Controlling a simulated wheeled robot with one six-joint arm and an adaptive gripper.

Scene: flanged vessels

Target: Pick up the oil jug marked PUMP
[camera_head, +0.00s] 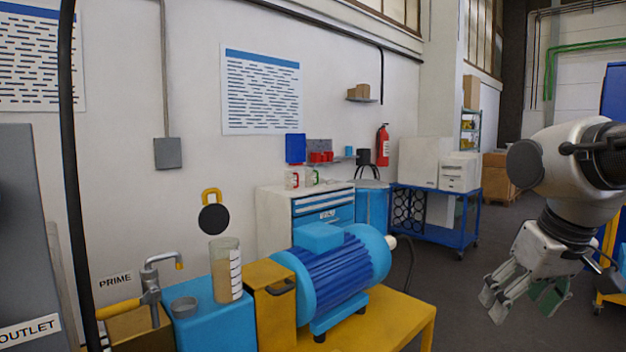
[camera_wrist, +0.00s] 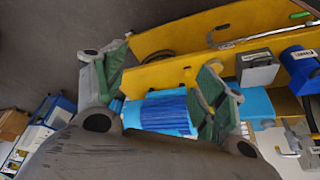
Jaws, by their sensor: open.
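No label reading PUMP is legible in either view. Two small clear jugs stand on the white-and-blue drawer cabinet (camera_head: 322,208) at the back: one with red on it (camera_head: 292,180) and one with green (camera_head: 311,178). A larger clear graduated container (camera_head: 226,272) with tan contents stands on the blue block at the front. My gripper (camera_head: 522,298) is open and empty, pointing down at the right, well apart from these containers. In the wrist view its green-padded fingers (camera_wrist: 168,85) are spread, with the blue motor (camera_wrist: 166,112) showing between them.
The blue motor (camera_head: 335,272) sits on a yellow bench (camera_head: 395,322), beside a tap (camera_head: 152,278) marked PRIME. A blue cart (camera_head: 435,228) with white machines stands further back. Open floor lies between the bench and my arm. A grey panel marked OUTLET (camera_head: 25,240) is at left.

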